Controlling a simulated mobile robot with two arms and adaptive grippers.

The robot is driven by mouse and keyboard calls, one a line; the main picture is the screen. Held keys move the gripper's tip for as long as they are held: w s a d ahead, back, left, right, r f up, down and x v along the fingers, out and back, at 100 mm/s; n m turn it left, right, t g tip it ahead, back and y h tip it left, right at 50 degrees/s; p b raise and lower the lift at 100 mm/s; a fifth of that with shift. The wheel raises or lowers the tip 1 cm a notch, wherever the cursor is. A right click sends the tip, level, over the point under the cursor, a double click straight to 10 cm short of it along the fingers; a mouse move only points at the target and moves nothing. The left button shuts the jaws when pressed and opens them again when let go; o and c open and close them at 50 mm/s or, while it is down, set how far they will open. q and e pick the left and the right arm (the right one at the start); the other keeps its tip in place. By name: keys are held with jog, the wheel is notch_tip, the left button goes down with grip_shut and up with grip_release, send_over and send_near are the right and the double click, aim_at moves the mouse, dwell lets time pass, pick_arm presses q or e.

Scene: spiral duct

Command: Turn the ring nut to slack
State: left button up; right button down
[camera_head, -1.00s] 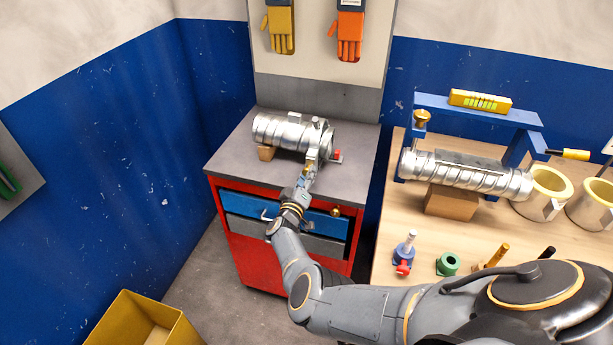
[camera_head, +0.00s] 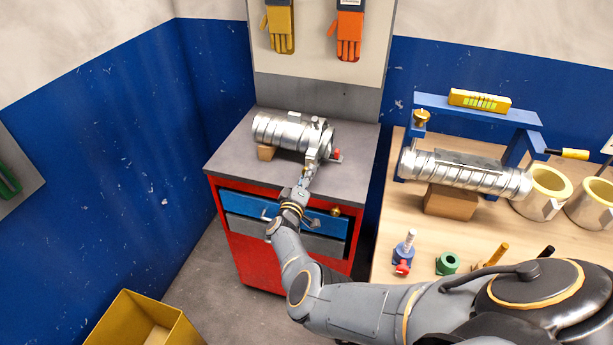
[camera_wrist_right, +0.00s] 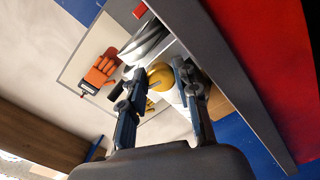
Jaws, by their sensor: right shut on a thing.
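A silver spiral duct (camera_head: 280,133) lies on the grey top of the red cabinet, with a metal clamp band around its right end. My right gripper (camera_head: 314,156) reaches up to this end from the front. In the right wrist view, a round brass-yellow ring nut (camera_wrist_right: 160,75) sits between the two fingertips of my right gripper (camera_wrist_right: 157,82), which is shut on it. In the head view the nut is hidden by the gripper. My left gripper is in neither view.
A small red-tipped part (camera_head: 337,154) stands close right of the gripper. A wooden workbench (camera_head: 385,240) on the right holds a second spiral duct (camera_head: 465,172), a blue frame (camera_head: 475,109) and several fittings. A yellow bin (camera_head: 130,318) stands at lower left.

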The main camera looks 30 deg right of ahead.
jog(key=c, duration=1.1)
grip_release()
jog(key=shift+f, duration=0.2)
jog(key=shift+o, duration=0.6)
jog(key=shift+r, duration=0.1)
